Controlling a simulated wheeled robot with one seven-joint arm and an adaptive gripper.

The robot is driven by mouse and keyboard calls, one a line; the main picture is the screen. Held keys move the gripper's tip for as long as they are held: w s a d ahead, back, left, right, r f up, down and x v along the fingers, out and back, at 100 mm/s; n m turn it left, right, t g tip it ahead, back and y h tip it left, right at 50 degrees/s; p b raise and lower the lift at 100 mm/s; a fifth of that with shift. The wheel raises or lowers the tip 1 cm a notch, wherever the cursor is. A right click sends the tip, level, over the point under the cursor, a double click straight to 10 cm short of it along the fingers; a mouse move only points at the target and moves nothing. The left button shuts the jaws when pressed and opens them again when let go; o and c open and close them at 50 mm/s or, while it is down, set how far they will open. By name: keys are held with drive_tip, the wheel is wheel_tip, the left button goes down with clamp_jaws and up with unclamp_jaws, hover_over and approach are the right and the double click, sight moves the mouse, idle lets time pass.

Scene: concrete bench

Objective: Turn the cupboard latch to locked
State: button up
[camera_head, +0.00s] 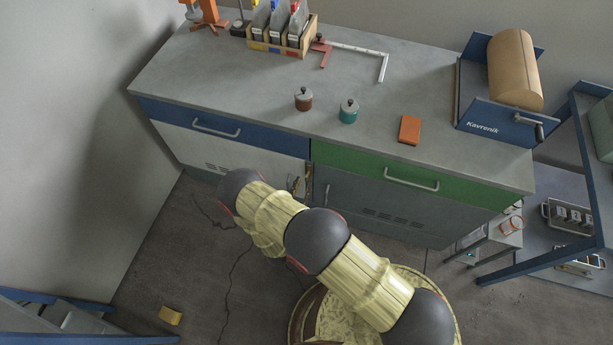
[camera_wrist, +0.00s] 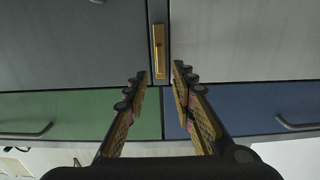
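The cupboard latch (camera_wrist: 159,51) is a narrow brass bar on a grey upright strip between two cupboard doors in the wrist view. It stands upright in that view. My gripper (camera_wrist: 158,76) is open, its two fingers apart, with the tips pointing toward the latch's near end. The latch is between the finger lines but the tips do not visibly touch it. The grey door (camera_wrist: 70,45) is on the left and the paler door (camera_wrist: 245,40) on the right.
Above the doors in the head view are a blue drawer (camera_head: 222,125) and a green drawer (camera_head: 400,171), both closed. Two small lidded pots (camera_head: 303,99) and an orange block (camera_head: 410,129) stand on the bench top (camera_head: 240,80).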

sight(306, 178)
drive_tip(key=shift+b+x, duration=0.5)
drive_tip(key=shift+x, duration=2.05)
drive_tip(key=c, duration=0.3)
clamp_jaws()
